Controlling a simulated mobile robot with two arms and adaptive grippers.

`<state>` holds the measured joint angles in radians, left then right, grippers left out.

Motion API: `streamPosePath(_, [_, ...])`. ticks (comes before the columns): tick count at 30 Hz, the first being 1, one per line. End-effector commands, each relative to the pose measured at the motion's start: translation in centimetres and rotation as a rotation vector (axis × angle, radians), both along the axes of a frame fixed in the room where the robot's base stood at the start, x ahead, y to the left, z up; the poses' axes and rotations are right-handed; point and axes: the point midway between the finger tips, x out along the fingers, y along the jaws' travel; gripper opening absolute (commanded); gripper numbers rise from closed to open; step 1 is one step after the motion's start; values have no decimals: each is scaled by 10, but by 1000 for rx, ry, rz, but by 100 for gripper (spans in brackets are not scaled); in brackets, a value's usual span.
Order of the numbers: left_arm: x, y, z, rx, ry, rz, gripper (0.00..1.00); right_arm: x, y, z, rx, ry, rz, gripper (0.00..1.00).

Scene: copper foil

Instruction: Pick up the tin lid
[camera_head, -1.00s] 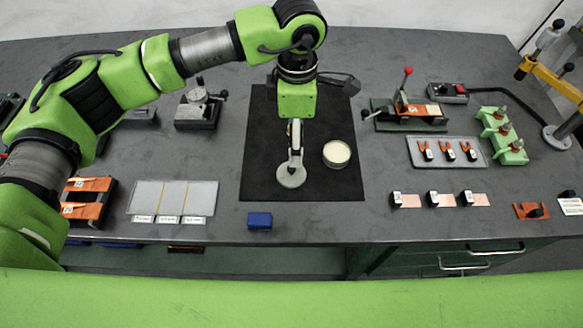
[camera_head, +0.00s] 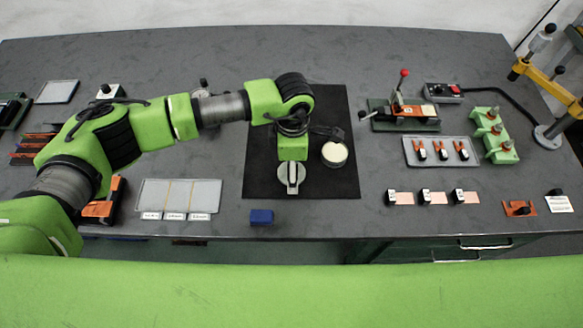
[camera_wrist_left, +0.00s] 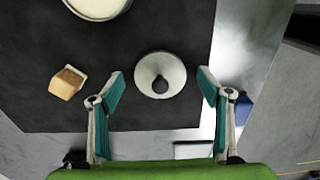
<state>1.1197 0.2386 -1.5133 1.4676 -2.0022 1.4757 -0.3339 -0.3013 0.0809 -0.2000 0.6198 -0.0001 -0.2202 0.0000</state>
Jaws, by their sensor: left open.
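The tin lid is a pale grey disc with a dark knob at its centre. It lies on the black mat (camera_head: 258,165), and shows in the head view (camera_head: 280,184), partly hidden by my left gripper (camera_head: 291,182), and in the left wrist view (camera_wrist_left: 147,68). My left gripper, also in the wrist view (camera_wrist_left: 160,75), is open and points down over the lid. Its two teal-padded fingers stand on either side of the lid, with visible gaps in the picture. Nothing is held. My right gripper is not in view.
An open round tin with cream contents (camera_head: 335,153) stands right of the lid. A small tan block (camera_wrist_left: 67,82) lies on the mat in the wrist view. A blue block (camera_head: 261,217) sits near the table's front edge. A toggle press (camera_head: 404,112) and tool tray (camera_head: 441,151) are at right.

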Motion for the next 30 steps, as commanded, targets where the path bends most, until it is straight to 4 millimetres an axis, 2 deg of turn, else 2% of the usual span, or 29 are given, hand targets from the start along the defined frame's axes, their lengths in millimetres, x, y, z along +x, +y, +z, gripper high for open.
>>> streamPosePath(3, [0, 0, 0, 0, 0, 0, 68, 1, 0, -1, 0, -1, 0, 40])
streamPosePath(7, [0, 0, 0, 0, 0, 0, 36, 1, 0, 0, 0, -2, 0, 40])
streamPosePath(17, [0, 0, 0, 0, 0, 0, 36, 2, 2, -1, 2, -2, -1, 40])
streamPosePath(22, [1, 0, 6, 0, -2, 0, 36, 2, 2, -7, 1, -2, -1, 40])
streamPosePath(27, [2, 0, 27, -2, -7, -1, 36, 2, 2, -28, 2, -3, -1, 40])
streamPosePath(30, [-16, 2, 48, -2, -4, -6, 36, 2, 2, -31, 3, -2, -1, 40])
